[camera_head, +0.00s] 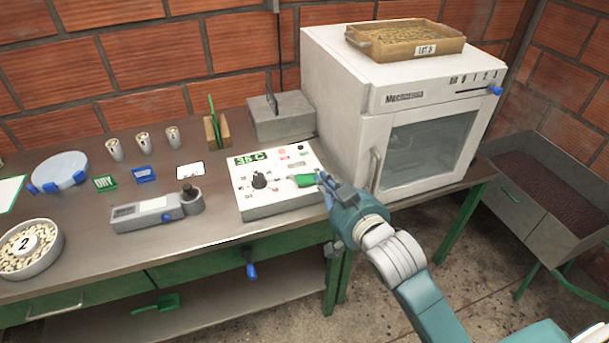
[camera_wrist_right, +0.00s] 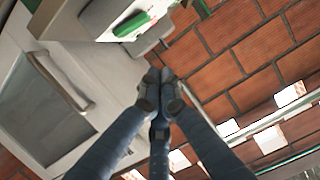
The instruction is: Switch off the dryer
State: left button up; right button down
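A white cabinet with a glass door (camera_head: 430,150), probably the dryer, stands on the right end of the bench. Its front panel has the marks 0 to 3 and a blue knob (camera_head: 495,90). Left of it lies a white control box (camera_head: 270,205) with a 35 C display, a black dial (camera_head: 259,180) and a green lever (camera_head: 304,180). My right gripper (camera_head: 323,178) is at the box's right edge, close to the green lever. In the wrist view its fingertips (camera_wrist_right: 160,88) are together and empty, apparently apart from the lever (camera_wrist_right: 132,25). My left gripper is out of view.
A tray labelled LOT 3 (camera_head: 405,40) sits on the cabinet. The cabinet's door handle (camera_head: 375,170) stands out near my right gripper. A grey box (camera_head: 281,117) is behind the control box. Cups, a scale (camera_head: 60,170) and a grey meter (camera_head: 150,212) lie left.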

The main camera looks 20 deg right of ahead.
jog(key=p, duration=0.2)
send_over(305, 189)
jog(key=shift+d+f, duration=0.2)
jog(key=shift+f, duration=0.35)
jog(key=shift+d+f, duration=0.15)
jog(key=shift+f, duration=0.35)
jog(key=f, duration=0.3)
jog(key=shift+a, duration=0.25)
jog(key=shift+a+f, duration=0.15)
jog(key=shift+f, duration=0.5)
